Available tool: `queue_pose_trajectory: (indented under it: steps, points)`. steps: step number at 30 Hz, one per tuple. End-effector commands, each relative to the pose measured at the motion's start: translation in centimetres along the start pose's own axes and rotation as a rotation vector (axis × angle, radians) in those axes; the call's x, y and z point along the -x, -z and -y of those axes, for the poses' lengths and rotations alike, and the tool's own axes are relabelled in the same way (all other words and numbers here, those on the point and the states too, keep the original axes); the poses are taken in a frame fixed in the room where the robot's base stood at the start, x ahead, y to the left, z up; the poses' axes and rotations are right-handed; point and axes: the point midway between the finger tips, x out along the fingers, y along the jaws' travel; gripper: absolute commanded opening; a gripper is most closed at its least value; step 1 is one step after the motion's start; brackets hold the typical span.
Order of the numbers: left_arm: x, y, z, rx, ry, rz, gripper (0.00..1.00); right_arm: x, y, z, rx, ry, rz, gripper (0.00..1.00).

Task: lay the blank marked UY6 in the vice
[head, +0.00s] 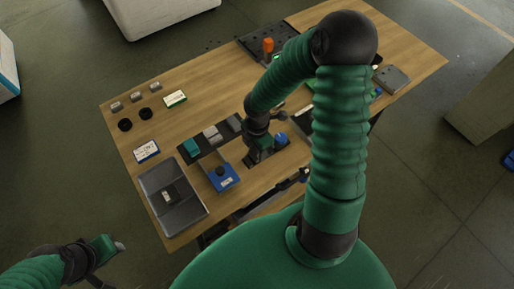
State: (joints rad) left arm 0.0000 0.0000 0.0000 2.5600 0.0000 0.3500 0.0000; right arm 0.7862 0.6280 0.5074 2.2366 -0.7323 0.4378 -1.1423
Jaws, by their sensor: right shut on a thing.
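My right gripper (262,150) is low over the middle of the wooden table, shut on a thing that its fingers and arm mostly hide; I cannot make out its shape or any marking. A teal block (191,147) and grey blocks (211,135) lie in a row just left of it. No UY6 mark is readable at this size. I cannot say for sure which thing is the vice. My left gripper (106,262) is at the bottom left, off the table; its opening is unclear.
A blue box with a black knob (222,177) and a grey tray (172,205) are at the near left. Labelled cards (146,151), black rings (145,114) and small grey pieces lie farther left. A blue knob (281,139) is beside my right gripper. An orange piece (268,45) stands farther back.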

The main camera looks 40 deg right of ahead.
Motion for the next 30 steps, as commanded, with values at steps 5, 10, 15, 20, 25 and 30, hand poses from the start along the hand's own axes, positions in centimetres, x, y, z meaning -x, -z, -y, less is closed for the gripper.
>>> queue_pose_trajectory:
  steps: [5, 10, 15, 20, 25, 30]
  points:
    - [-0.2, 0.0, 0.0, 0.000, 0.000, 0.000, 0.36, -0.2, 0.0, -0.1, 0.000, -0.001, 0.000, 0.00]
    - [-0.3, -0.1, 0.0, 0.000, 0.000, 0.000, 0.36, -0.4, 0.0, -0.1, 0.000, -0.001, 0.000, 0.00]
    - [-0.4, -0.1, 0.0, 0.000, 0.000, 0.000, 0.36, -0.6, 0.0, 0.0, 0.000, -0.001, 0.000, 0.00]
    - [-0.6, -0.1, 0.0, 0.000, 0.000, 0.000, 0.36, -0.8, 0.0, 0.0, 0.000, -0.001, 0.000, 0.00]
    - [-0.7, -0.2, 0.0, 0.000, 0.000, 0.000, 0.36, -1.0, 0.0, 0.0, 0.000, -0.001, 0.000, 0.00]
    - [-0.7, -0.2, 0.0, 0.000, 0.000, 0.000, 0.36, -1.1, 0.0, 0.0, 0.000, -0.001, 0.001, 0.53]
